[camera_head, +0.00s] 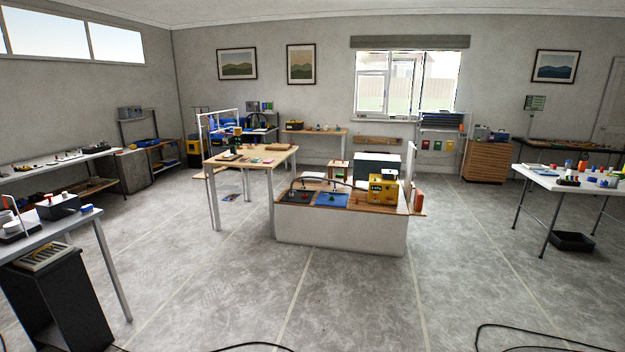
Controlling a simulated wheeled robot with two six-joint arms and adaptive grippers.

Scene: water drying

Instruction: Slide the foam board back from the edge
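I cannot pick out the foam board with certainty. A thin pale upright panel (410,160) stands at the right end of the low central bench (340,237), but I cannot tell its material. Smaller flat items lie on the wooden table (225,158) to its left, too small to identify. Neither my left gripper nor my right gripper is in view.
A yellow box (383,190) and a blue mat (332,200) are on the central bench. A black bin (572,242) and dark cables (520,329) lie on the floor. The front floor is mostly clear.

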